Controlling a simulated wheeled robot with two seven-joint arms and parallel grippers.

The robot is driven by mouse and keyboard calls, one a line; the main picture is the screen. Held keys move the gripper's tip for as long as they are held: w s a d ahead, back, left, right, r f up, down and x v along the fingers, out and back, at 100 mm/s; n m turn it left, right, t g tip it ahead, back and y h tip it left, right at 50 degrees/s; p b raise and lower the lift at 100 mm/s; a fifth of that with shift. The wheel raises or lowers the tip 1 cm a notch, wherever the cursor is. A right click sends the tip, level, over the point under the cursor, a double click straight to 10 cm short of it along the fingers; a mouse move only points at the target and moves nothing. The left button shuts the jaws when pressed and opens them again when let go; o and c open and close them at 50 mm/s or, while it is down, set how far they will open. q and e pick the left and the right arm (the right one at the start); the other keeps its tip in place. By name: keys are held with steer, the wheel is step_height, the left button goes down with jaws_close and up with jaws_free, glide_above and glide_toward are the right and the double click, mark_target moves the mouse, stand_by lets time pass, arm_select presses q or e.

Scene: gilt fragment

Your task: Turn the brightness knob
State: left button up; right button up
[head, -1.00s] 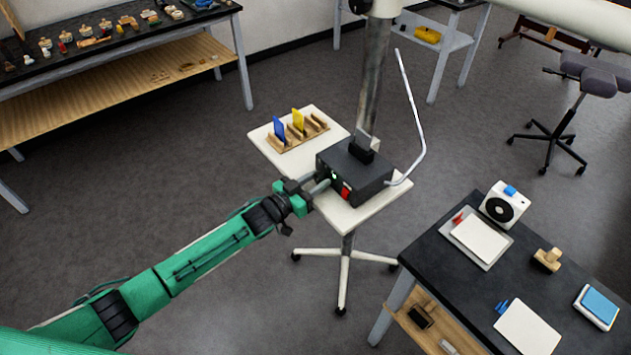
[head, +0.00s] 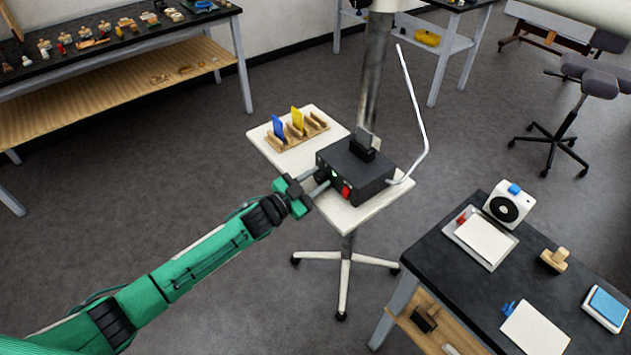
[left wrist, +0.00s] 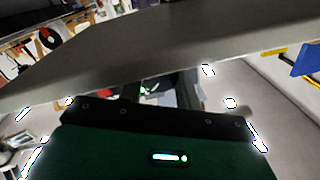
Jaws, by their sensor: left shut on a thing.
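A black control box (head: 352,168) sits on the small white stand top. Its front face has a green light (head: 334,176) and a red switch (head: 346,190). My left gripper (head: 322,182) reaches in from the left, its fingers against the left part of that face. It is shut on the brightness knob, which the fingers hide. In the left wrist view a broad grey surface crosses the picture and the knob cannot be made out. My right gripper is not in view.
A dark table (head: 452,262) with cards and a stamp is at lower right.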

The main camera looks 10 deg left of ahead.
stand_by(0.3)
arm_select(q)
steer(key=o, duration=1)
steer(key=shift+c, duration=0.2)
steer(key=b+v, duration=0.3)
steer(key=v, duration=1.1)
